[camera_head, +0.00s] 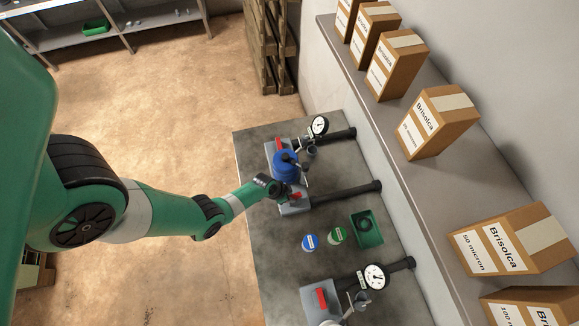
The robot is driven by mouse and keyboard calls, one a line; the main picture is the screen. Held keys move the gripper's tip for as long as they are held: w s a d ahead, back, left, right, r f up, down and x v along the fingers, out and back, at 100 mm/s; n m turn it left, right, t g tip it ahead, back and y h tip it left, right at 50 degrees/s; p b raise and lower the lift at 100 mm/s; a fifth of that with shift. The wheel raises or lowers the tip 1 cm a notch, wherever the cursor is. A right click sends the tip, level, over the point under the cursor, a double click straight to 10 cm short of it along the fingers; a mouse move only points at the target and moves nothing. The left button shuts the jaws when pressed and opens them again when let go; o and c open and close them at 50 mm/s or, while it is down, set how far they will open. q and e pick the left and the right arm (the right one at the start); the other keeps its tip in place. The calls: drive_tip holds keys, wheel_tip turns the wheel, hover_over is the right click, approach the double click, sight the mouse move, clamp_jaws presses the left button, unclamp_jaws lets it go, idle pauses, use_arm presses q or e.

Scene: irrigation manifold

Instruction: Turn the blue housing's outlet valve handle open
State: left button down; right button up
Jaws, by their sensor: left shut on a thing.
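The blue housing (286,163) stands at the back part of the grey bench, with a dark cap or clamp on its top. A red valve handle (296,196) sits on a grey block just in front of it, on the line of a black pipe. My left gripper (284,191) reaches in from the left and is shut on this red handle, close beside the blue housing. The fingertips are small and partly hide the handle, so its exact angle is hard to tell. My right gripper is not in view.
Another red handle (279,144) and a gauge (319,125) stand behind the housing. A second gauge (375,276) and red handle (321,298) are at the front. A blue-and-white cup (310,242), a green one (336,235) and a green tray (379,234) lie between. Boxes (432,122) line the right shelf.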

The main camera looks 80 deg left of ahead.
use_arm(q)
drive_tip(key=shift+d+n+y, duration=0.25)
drive_tip(key=shift+n+y, duration=0.15)
drive_tip(key=shift+n, duration=0.8)
drive_tip(key=shift+w+d+n+y, duration=0.15)
drive_tip(key=shift+n+y, duration=0.25)
drive_tip(key=shift+n, duration=0.4)
drive_tip(key=shift+d+f+n+g+y, duration=0.15)
drive_tip(key=shift+n+g+y, duration=0.2)
drive_tip(key=shift+n, duration=0.65)
drive_tip(key=n+b, duration=0.1)
drive_tip(key=n+g, duration=0.1)
drive_tip(key=shift+w+n+y+b, duration=0.2)
drive_tip(key=shift+n+y+b, duration=0.1)
drive_tip(key=shift+y+b, duration=0.1)
drive_tip(key=shift+w+d+n+b, duration=0.15)
drive_tip(key=shift+n+b, duration=0.15)
drive_tip(key=shift+n, duration=0.7)
drive_tip(key=n+g, duration=0.1)
drive_tip(key=n, duration=0.1)
drive_tip(key=shift+w+n+y, duration=0.1)
drive_tip(key=shift+n+y, duration=0.2)
drive_tip(key=shift+y, duration=0.05)
drive_tip(key=shift+w+n+g+p, duration=0.2)
drive_tip(key=shift+n+g+p, duration=0.4)
drive_tip(key=shift+n, duration=0.9)
drive_tip(key=shift+g, duration=0.25)
